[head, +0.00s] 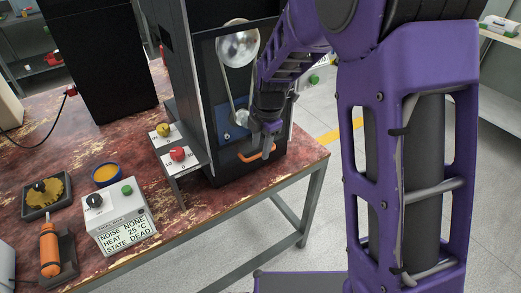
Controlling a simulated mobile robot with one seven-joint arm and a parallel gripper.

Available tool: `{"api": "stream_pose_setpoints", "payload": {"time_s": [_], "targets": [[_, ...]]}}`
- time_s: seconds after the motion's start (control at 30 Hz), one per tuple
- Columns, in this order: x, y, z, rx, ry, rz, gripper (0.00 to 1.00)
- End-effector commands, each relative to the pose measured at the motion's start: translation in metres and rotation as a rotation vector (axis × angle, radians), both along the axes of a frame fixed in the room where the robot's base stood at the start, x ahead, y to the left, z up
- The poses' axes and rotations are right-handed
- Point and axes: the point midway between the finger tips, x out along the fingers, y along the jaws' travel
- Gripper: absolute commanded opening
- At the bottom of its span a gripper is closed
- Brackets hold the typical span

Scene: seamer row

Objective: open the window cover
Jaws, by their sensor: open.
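The window cover (212,80) is a dark-edged, seemingly see-through panel on the front of the tall black machine. It looks shut. A silver pulley (238,44) with a belt and a blue plate (236,131) show behind it. An orange handle (258,154) is at the lower edge of the cover. My gripper (267,137) is open and points down just above the handle, in front of the cover. Whether the fingers touch or straddle the handle cannot be told. My arm hides the right part of the cover.
A small stand with a yellow knob (163,130) and a red knob (178,154) is left of the machine.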

Motion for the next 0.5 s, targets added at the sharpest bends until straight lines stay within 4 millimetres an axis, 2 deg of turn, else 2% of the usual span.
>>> {"api": "stream_pose_setpoints", "payload": {"time_s": [0.13, 0.43, 0.47, 0.5], "targets": [[0.0013, 0.0013, -0.012, -0.001, 0.001, 0.001, 0.45], [0.002, 0.0014, -0.0141, -0.001, -0.001, 0.0, 0.45], [0.0019, 0.0013, -0.0141, -0.001, -0.001, 0.0, 0.43], [0.0019, 0.0013, -0.014, -0.001, 0.0, 0.0, 0.36]]}}
